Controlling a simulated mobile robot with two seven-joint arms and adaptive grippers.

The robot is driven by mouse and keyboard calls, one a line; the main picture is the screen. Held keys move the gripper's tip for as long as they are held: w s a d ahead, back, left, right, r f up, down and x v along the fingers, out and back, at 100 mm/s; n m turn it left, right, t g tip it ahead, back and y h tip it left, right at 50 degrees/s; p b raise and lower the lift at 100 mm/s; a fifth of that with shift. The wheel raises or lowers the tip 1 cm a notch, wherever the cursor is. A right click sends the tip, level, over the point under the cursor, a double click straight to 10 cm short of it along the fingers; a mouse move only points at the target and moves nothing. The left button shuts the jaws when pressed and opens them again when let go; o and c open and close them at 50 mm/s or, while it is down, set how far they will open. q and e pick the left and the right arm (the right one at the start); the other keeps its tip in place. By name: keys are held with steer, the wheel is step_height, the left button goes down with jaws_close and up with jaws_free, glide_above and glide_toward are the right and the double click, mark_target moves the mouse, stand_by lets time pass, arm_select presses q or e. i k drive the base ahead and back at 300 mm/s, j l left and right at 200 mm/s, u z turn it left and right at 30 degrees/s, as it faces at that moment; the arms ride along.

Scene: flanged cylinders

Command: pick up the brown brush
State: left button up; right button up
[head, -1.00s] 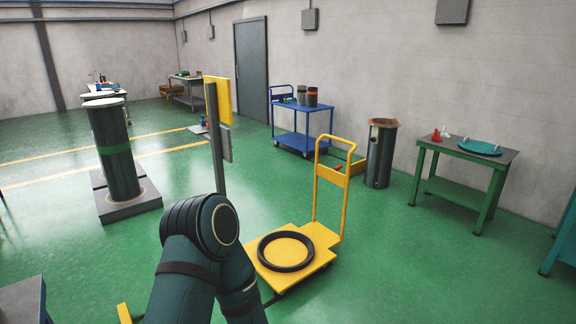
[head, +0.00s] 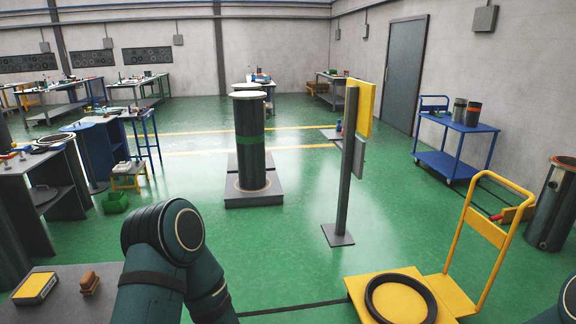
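A small brown block-like thing (head: 89,282), which looks like the brown brush, lies on a grey table top (head: 62,305) at the lower left of the head view. Nothing touches it. A dark teal link of my own arm rises just to its right and covers part of the table's right side. Neither of my grippers shows in the head view.
A yellow box (head: 35,287) lies left of the brush. A flanged cylinder (head: 250,145), a sign post (head: 345,175) and a yellow cart (head: 450,290) stand further right. Green floor between them is open.

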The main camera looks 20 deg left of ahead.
mark_target(89, 283)
steer(key=i+u, duration=0.4)
steer(key=i, duration=0.25)
steer(key=i+l+u, duration=0.1)
steer(key=i+u, duration=0.3)
steer(key=i, duration=0.3)
steer(key=i+u, duration=0.15)
steer(key=u, duration=0.3)
steer(key=i+u, duration=0.2)
steer(key=u, duration=0.25)
steer(key=i+l+u, duration=0.1)
steer(key=u, duration=0.35)
